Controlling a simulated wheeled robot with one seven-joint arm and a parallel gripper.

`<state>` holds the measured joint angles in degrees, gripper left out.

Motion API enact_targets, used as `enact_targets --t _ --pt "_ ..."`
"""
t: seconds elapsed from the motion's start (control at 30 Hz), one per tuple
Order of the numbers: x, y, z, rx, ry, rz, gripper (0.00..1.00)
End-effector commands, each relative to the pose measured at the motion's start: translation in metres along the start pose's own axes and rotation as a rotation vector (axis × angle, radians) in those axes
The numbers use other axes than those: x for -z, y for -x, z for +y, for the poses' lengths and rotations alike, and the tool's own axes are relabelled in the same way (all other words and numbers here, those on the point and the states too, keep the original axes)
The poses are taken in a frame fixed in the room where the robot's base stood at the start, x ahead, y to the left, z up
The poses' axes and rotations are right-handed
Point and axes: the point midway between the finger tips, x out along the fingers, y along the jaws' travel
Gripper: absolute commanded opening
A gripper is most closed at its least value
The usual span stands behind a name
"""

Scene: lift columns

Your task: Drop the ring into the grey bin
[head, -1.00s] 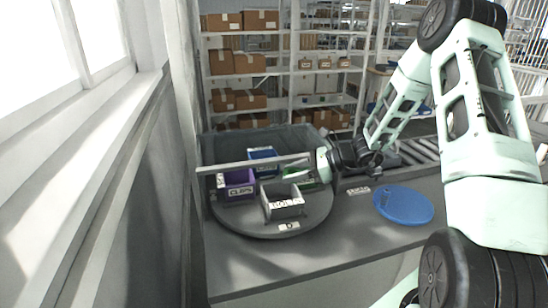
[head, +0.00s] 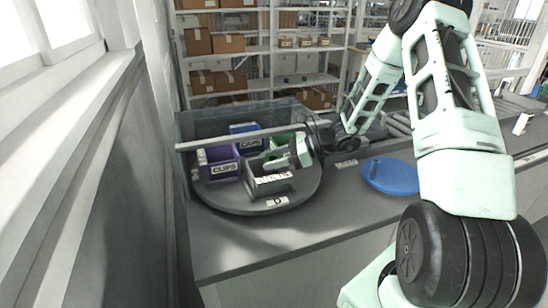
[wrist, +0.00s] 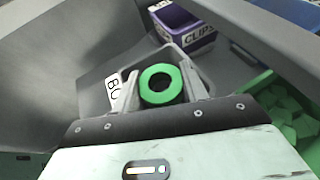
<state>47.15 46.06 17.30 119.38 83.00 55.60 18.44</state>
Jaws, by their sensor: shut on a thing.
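A green ring (wrist: 160,98) is held between the two fingers of my gripper (wrist: 161,73) in the wrist view. The grey bin (wrist: 118,112) lies beneath the fingers there, with a white label starting "BO" on its front. In the head view the grey bin (head: 270,188) stands at the front of a round grey turntable (head: 225,205), and my gripper (head: 276,161) is just over its back right part. The ring cannot be made out in the head view. The inside of the bin is mostly hidden by the gripper and ring.
A purple bin labelled CLIPS (head: 223,162), a blue bin (head: 246,140) and a green bin (head: 284,140) share the turntable. A blue disc (head: 390,176) lies on the counter to the right. The front counter is clear.

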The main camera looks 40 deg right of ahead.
Motion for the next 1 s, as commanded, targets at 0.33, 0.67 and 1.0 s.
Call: enact_targets --t 0.33,0.67,1.0 --pt "0.0 0.0 0.0 0.0 0.001 0.0 0.69" --pt "0.0 0.002 0.0 0.001 0.001 0.0 0.69" --pt "0.002 0.061 -0.001 0.006 0.002 0.001 0.69"
